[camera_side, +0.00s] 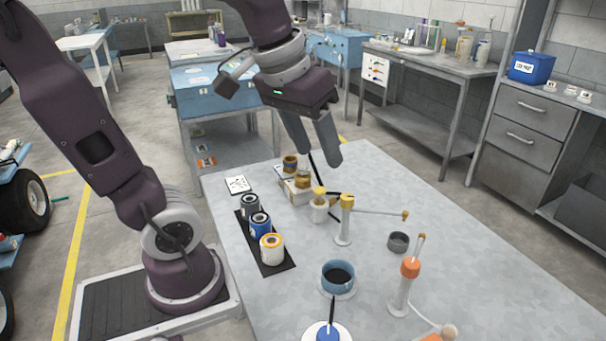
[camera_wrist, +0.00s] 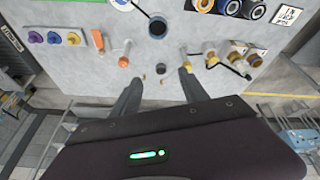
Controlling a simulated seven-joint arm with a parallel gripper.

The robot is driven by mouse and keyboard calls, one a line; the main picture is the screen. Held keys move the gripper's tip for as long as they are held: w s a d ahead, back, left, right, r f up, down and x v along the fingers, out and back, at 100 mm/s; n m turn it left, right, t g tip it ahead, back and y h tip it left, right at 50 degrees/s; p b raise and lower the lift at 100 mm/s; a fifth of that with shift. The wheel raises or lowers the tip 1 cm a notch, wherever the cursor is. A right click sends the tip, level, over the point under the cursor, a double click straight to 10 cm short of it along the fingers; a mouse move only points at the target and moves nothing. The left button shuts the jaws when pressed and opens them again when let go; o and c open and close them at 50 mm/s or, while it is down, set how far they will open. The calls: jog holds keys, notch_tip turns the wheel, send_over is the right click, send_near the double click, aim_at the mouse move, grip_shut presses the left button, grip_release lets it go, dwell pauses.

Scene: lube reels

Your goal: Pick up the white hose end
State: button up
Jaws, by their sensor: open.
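My gripper (camera_side: 318,160) is open and empty above the far part of the grey table. In the wrist view its fingers (camera_wrist: 158,82) are spread, with two small tan tips (camera_wrist: 162,81) showing between them. A white post with a yellow top (camera_side: 345,220) has a thin pale arm ending in an orange-tan tip (camera_side: 405,215). A white post with an orange top (camera_side: 407,285) has a similar tip (camera_side: 421,238) and a pale hose (camera_side: 424,320) curving toward the front. Which tip is the white hose end, I cannot tell. My gripper appears apart from everything.
Several cans (camera_side: 271,249) stand on a black mat (camera_side: 282,268) at left. The table's right side (camera_side: 480,255) is clear.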

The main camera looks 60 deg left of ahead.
jog(key=w+a+n+g, duration=0.1)
jog(key=w+a+n, duration=0.2)
jog(key=w+a, duration=0.3)
jog(key=n+g, duration=0.3)
jog(key=n, duration=0.5)
send_over(303, 163)
jog(key=f, duration=1.6)
jog(key=shift+w+a+f, duration=0.1)
jog(key=shift+w+f, duration=0.1)
jog(key=shift+f, duration=0.05)
jog(key=shift+h, duration=0.3)
jog(key=f, duration=0.5)
jog(key=a+f, duration=0.1)
jog(key=f, duration=0.2)
jog(key=shift+w+a, duration=0.1)
grip_shut()
